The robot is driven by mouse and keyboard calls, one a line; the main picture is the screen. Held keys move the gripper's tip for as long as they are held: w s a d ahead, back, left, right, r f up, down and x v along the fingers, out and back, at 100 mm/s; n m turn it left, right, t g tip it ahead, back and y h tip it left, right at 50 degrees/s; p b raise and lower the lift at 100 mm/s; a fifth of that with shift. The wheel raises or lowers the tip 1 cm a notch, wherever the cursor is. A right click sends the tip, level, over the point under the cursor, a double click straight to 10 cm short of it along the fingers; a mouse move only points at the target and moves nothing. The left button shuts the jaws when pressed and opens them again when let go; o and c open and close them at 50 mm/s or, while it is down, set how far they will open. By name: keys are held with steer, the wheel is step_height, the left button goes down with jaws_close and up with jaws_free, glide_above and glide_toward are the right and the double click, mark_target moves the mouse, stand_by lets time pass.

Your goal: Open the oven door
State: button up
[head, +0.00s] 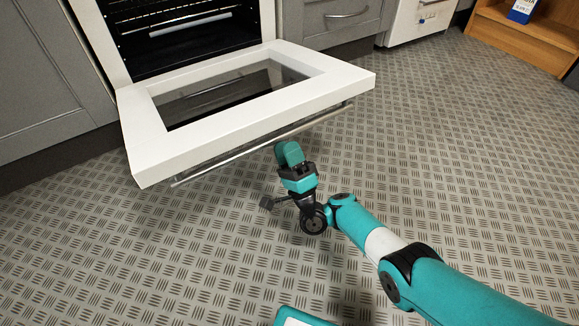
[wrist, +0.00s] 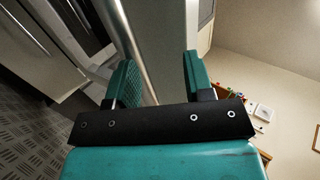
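The oven door (head: 230,120) is white with a dark glass pane and is hinged down, lying open about level in front of the oven (head: 180,30). Its metal bar handle (head: 240,152) runs along the outer front edge. My gripper (head: 289,152) is at the handle's middle, just on its near side in the head view. In the wrist view, my gripper's two green fingers (wrist: 160,75) are spread apart. The handle bar (wrist: 131,45) runs between them, nearer the left finger, with a gap to the right one. Whether the left finger touches the bar I cannot tell.
Grey cabinets (head: 45,75) flank the oven on the left, with a grey drawer front (head: 335,20) on the right. A white appliance (head: 420,20) and a wooden shelf (head: 525,35) stand farther right. The patterned floor (head: 450,150) is clear around the arm.

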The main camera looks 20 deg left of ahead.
steer(key=f, duration=0.1)
steer(key=f+b, duration=0.2)
steer(key=shift+s+d+f, duration=0.1)
steer(key=shift+s+d, duration=0.15)
steer(key=shift+d, duration=0.15)
steer(key=shift+s, duration=0.1)
stand_by(0.4)
